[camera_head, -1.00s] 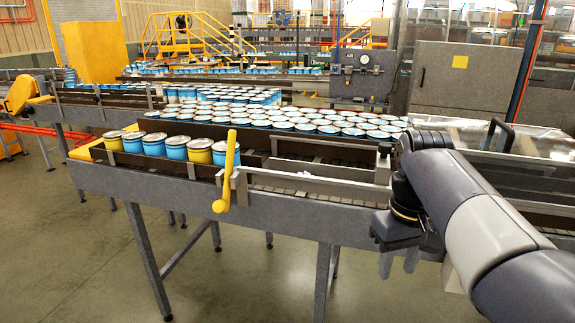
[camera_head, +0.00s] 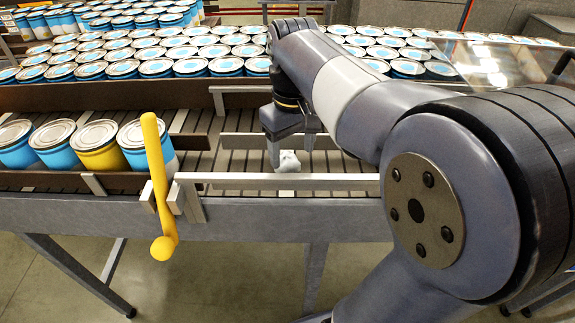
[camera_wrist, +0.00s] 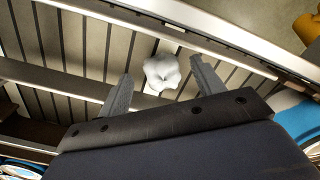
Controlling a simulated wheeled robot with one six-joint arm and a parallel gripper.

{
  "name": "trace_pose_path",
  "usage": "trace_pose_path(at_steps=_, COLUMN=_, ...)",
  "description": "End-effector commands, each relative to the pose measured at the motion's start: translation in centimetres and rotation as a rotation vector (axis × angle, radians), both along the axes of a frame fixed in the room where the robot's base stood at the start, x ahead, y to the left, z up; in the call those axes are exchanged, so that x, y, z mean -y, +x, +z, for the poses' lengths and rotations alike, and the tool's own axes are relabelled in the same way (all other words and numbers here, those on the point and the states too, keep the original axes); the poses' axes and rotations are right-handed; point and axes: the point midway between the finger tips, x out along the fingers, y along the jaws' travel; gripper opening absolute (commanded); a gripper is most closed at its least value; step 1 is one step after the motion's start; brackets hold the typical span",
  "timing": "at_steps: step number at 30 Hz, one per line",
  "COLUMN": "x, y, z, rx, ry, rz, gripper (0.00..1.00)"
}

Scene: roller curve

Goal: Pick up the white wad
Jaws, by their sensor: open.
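The white wad (camera_head: 288,161) is a small crumpled lump on the slatted conveyor, behind the light metal front rail. In the wrist view the wad (camera_wrist: 162,72) lies just beyond and between my two fingertips. My gripper (camera_head: 290,152) is open and points down at the conveyor, right by the wad. In the wrist view my gripper (camera_wrist: 157,78) has its fingers spread on either side of the wad, with a gap to each. My arm crosses the right of the head view and hides part of the conveyor.
A yellow lever (camera_head: 158,185) stands at the front rail (camera_head: 270,181), left of my gripper. Blue and yellow cans (camera_head: 97,147) stand in the left of the lane. Many cans (camera_head: 155,67) fill the belt behind. A low rail (camera_head: 235,141) runs just behind the wad.

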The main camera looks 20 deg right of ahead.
Motion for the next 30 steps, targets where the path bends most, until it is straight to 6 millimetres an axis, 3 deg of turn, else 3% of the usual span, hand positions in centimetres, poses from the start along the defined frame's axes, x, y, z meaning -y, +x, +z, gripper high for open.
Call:
trace_pose_path(at_steps=18, x=0.2, y=0.3, z=-6.9, rx=-0.002, ry=0.0, rz=0.0, gripper=0.64)
trace_pose_path(at_steps=26, x=0.2, y=0.4, z=-7.1, rx=0.001, ry=0.0, rz=0.0, gripper=0.64)
trace_pose_path(at_steps=30, x=0.2, y=0.4, z=-7.1, rx=0.001, ry=0.0, rz=0.0, gripper=0.52)
